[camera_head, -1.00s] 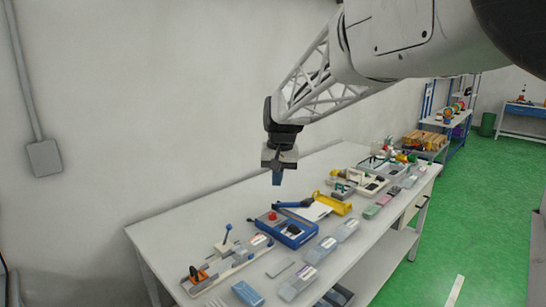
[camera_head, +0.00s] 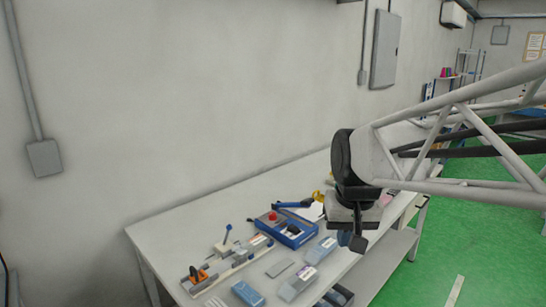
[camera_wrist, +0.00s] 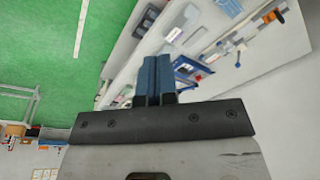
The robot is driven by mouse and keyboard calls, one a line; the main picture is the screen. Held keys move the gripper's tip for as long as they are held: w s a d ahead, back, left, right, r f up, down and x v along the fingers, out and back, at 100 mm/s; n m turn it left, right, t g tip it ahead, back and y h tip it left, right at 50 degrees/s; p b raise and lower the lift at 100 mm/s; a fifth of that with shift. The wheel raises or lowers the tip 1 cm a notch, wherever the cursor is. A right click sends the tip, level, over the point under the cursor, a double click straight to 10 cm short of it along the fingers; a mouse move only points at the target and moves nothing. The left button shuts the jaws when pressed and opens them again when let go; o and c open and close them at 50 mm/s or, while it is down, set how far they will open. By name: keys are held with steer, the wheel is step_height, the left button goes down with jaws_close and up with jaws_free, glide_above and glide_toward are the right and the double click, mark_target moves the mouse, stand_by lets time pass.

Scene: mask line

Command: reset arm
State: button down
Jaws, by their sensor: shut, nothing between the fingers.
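My gripper (camera_head: 357,243) is in the head view at the right of centre, pointing down, in front of and above the near part of the workbench. In the wrist view its blue fingers (camera_wrist: 154,80) are together with nothing between them. My arm reaches in from the right edge of the head view and hides the far part of the bench.
The white workbench (camera_head: 165,232) holds a blue device with a red knob (camera_head: 292,230), a rail fixture with an orange part (camera_head: 197,273), and several grey-blue boxes (camera_head: 298,284). Green floor (camera_head: 437,262) lies to the right. A wall (camera_head: 200,100) stands behind.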

steer(key=s+d+f, duration=0.2)
steer(key=s+f, duration=0.1)
steer(key=s, duration=0.4)
steer(key=s+d+f, duration=0.2)
steer(key=s+f, duration=0.1)
steer(key=s, duration=0.5)
steer(key=shift+d+f+t+h, duration=0.2)
steer(key=shift+t+h, duration=0.1)
